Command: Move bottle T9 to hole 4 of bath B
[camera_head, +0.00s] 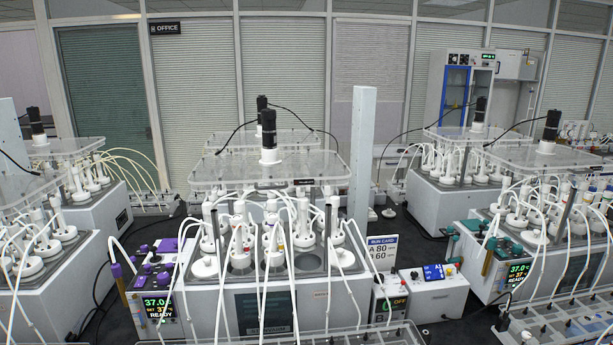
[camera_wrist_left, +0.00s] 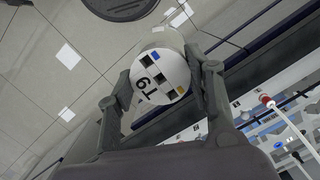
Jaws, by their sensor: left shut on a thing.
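In the left wrist view my left gripper (camera_wrist_left: 168,72) is shut on bottle T9 (camera_wrist_left: 160,78), with one finger on each side. Its round white face shows black, blue and orange marks and the text T9, upside down. The bottle's far part is hidden behind this face. Neither gripper shows in the head view. In the head view a bath (camera_head: 283,287) stands in the middle under a clear raised plate, with white-capped bottles, tubes and open-looking holes in its top. I cannot read hole numbers or tell for sure whether this is bath B.
A clear plate (camera_head: 270,170) with a black motor overhangs the middle bath. Many white tubes hang before it. A white post (camera_head: 362,150) stands behind. Other baths (camera_head: 535,240) flank both sides.

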